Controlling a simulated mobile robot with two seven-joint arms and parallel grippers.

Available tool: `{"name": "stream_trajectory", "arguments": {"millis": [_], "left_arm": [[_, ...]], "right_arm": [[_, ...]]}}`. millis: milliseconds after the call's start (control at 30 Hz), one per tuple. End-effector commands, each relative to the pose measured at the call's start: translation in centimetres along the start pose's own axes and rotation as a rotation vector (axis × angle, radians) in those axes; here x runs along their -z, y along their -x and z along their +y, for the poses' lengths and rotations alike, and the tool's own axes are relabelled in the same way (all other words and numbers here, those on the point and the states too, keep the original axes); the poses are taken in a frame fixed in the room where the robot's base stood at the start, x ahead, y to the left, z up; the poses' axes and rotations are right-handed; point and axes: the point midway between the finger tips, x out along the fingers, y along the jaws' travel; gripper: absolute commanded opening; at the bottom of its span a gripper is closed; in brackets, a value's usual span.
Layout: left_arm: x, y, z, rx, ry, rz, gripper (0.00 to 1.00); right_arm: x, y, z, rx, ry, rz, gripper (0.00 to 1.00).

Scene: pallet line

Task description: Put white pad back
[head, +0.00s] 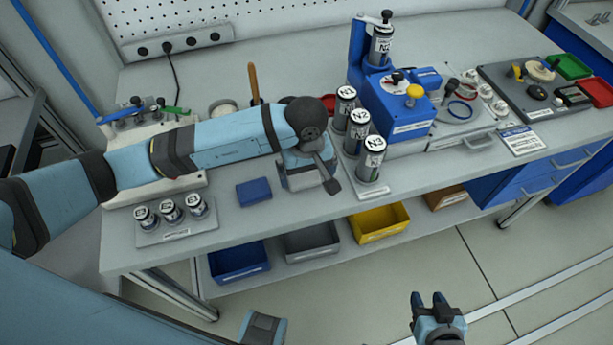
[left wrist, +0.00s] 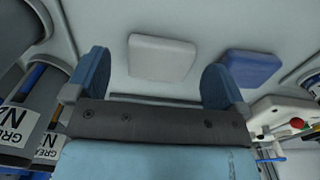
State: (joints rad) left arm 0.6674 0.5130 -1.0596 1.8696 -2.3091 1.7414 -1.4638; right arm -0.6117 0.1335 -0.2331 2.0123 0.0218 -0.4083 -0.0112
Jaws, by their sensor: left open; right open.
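The white pad (left wrist: 162,57) lies flat on the bench in the left wrist view, framed between the fingers of my left gripper (left wrist: 155,66). The gripper is open and not closed on the pad; the exact gap to the pad is unclear. In the head view my left gripper (head: 312,182) hangs over the bench front, and the arm and gripper hide the white pad. A blue pad (head: 254,192) lies to its left; it also shows in the left wrist view (left wrist: 252,67). My right gripper (head: 429,298) is open and empty, over the floor in front of the bench.
Several small canisters stand in a holder (head: 177,232) at the front left. A blue press (head: 400,108) stands behind. Blue, grey and yellow bins (head: 380,224) sit on the shelf below.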

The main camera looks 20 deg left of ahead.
Motion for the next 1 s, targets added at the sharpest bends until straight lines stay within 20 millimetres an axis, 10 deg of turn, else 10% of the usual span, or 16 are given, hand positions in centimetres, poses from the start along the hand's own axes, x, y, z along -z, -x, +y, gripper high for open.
{"name": "stream_trajectory", "arguments": {"millis": [400,1000], "left_arm": [[0.1,8.1,0.1,-0.002,-0.001,0.002,1.00],[0.0,9.3,0.0,0.000,0.000,0.000,1.00]], "right_arm": [[-0.6,-0.5,-0.1,0.002,-0.007,-0.007,0.43],[-0.4,-0.4,-0.1,0.003,-0.010,-0.005,0.43]]}}
